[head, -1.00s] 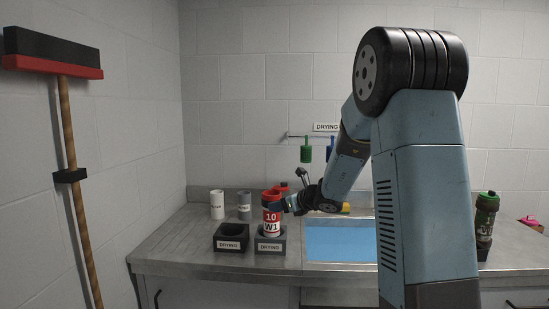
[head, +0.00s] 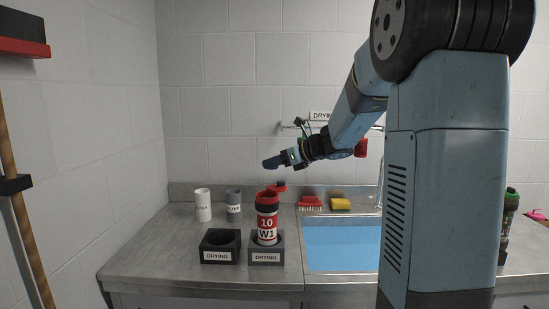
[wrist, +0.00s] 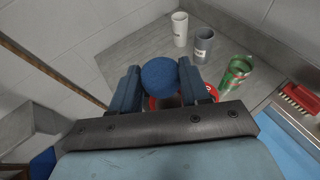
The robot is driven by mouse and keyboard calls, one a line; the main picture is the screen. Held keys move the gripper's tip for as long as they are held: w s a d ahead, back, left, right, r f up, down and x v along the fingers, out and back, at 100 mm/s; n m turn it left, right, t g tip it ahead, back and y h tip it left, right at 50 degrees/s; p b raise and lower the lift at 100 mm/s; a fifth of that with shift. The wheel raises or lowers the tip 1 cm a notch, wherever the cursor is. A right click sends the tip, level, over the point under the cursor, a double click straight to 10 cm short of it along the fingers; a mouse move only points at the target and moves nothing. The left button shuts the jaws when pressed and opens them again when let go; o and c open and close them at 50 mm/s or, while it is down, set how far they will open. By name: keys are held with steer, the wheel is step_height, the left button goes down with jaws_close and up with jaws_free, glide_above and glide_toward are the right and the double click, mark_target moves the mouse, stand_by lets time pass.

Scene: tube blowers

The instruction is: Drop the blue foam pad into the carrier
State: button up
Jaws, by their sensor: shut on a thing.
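The blue foam pad (head: 270,163) is a rounded blue piece held at the tip of my gripper (head: 287,158). In the wrist view the pad (wrist: 160,72) sits between the two fingers, which are shut on it. The carrier (head: 267,224) is a red, white and black cylinder marked "10 W1". It stands upright in a dark block labelled DRYING (head: 266,257), with its red lid (head: 276,187) swung open at the back. My gripper holds the pad well above the carrier, apart from it. In the wrist view, red parts (wrist: 212,92) show partly hidden behind the fingers.
An empty DRYING block (head: 220,257) stands left of the carrier. White (head: 203,205) and grey (head: 234,205) cylinders stand behind. A red brush (head: 310,203), yellow sponge (head: 340,204) and blue-bottomed sink (head: 343,247) lie to the right. A red item (head: 361,147) hangs on the wall.

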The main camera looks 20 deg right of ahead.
steer(key=shift+f, duration=2.2)
steer(key=o, duration=1.1)
steer(key=shift+c, duration=0.2)
steer(key=shift+d, duration=0.1)
steer(key=v, duration=1.3)
steer(key=shift+s+d+r, duration=0.2)
steer(key=shift+s+r, duration=0.05)
